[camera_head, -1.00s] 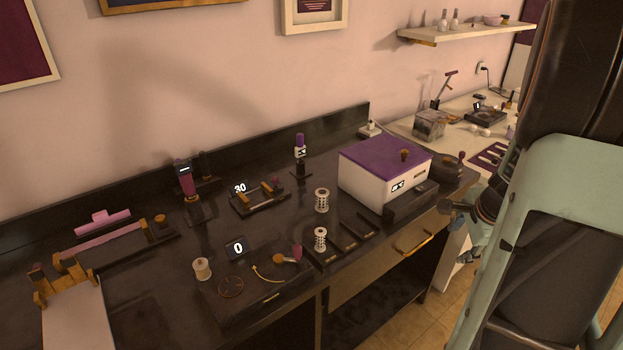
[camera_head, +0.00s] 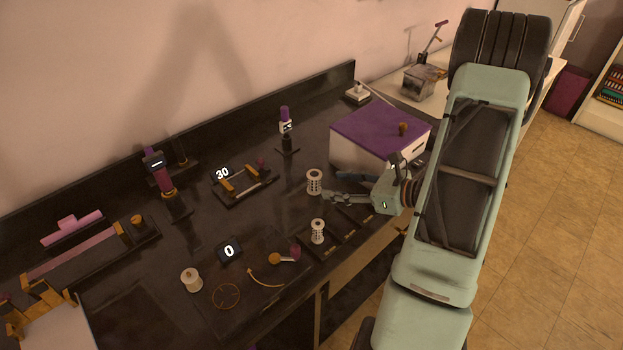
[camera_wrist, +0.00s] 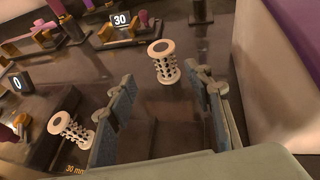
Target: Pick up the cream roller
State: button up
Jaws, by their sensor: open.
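Two cream perforated rollers stand on the dark counter, and I cannot tell which one the task names. The farther roller (camera_head: 314,181) stands upright just beyond my gripper (camera_head: 334,189). In the wrist view this roller (camera_wrist: 165,66) shows ahead of my fingers, between their lines, apart from them. My gripper (camera_wrist: 162,88) is open and empty, low over the counter. The nearer roller (camera_head: 318,231) stands at a dark tray near the front edge. In the wrist view it (camera_wrist: 72,130) is left of my left finger.
A white box with a purple lid (camera_head: 380,128) stands close to the right of my gripper. A stand with a "30" display (camera_head: 240,184) is behind left. A cream spool (camera_head: 191,280) and a "0" display (camera_head: 229,251) are at front left.

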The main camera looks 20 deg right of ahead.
aim_at(320, 180)
jog(key=x, duration=0.6)
jog(key=p+x, duration=0.1)
jog(key=x, duration=0.1)
jog(key=shift+w+d+r, duration=0.25)
jog(key=shift+w, duration=0.05)
jog(key=c, duration=1.1)
